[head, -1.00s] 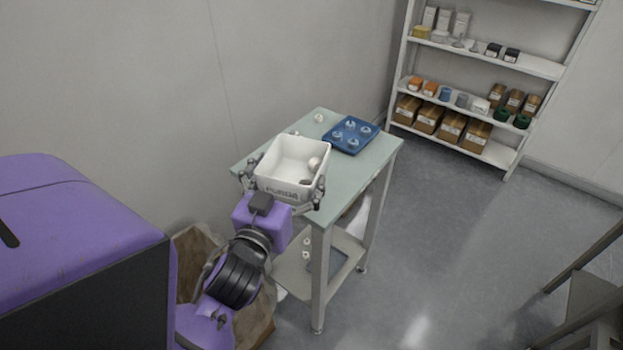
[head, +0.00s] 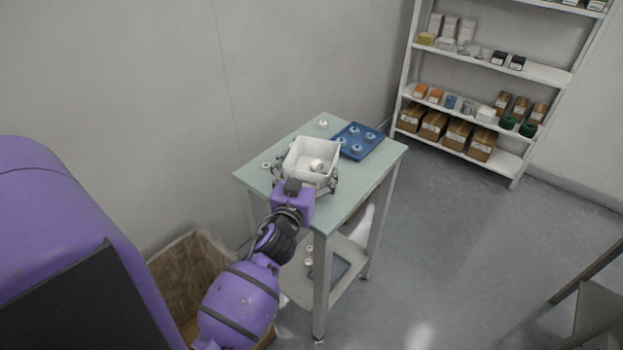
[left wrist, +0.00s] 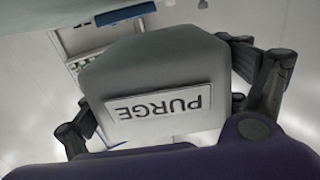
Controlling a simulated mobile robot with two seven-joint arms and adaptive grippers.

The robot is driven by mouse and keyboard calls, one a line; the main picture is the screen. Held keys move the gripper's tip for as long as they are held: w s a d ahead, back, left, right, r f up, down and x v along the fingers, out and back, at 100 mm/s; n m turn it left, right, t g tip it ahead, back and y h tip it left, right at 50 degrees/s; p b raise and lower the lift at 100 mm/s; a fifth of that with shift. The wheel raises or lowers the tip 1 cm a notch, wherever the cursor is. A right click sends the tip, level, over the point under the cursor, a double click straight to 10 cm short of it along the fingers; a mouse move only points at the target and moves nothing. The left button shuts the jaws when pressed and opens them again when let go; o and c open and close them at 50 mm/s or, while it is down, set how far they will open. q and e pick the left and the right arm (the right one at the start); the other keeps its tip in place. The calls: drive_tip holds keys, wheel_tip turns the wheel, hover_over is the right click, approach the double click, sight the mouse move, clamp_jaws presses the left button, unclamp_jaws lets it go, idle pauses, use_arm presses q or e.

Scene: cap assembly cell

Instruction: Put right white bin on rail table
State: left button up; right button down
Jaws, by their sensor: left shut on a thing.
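A white bin (head: 313,153) with small white parts in it is at the green-topped table (head: 366,179), over or on its near half. My left gripper (head: 308,180) has its fingers on both sides of the bin and is shut on it. In the left wrist view the bin (left wrist: 158,68) fills the middle, with a "PURGE" label facing the camera and a finger at each side. I cannot tell whether the bin's base touches the tabletop. My right gripper is not in view.
A blue tray (head: 360,139) with several round parts lies behind the bin. Loose white parts (head: 323,124) sit on the tabletop. A cardboard box (head: 190,272) stands on the floor left of the table. A stocked shelf (head: 480,75) is at the back right.

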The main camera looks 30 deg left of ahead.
use_arm(q)
drive_tip(key=shift+w+f, duration=0.4)
drive_tip(key=shift+f, duration=0.1)
wheel_tip(320, 180, down, 3)
drive_tip(key=shift+r+b, duration=0.1)
drive_tip(key=shift+b, duration=0.4)
drive_tip(key=shift+f, duration=0.3)
drive_tip(key=o, duration=0.9)
drive_tip(key=shift+o, duration=0.2)
drive_tip(key=shift+r, duration=0.1)
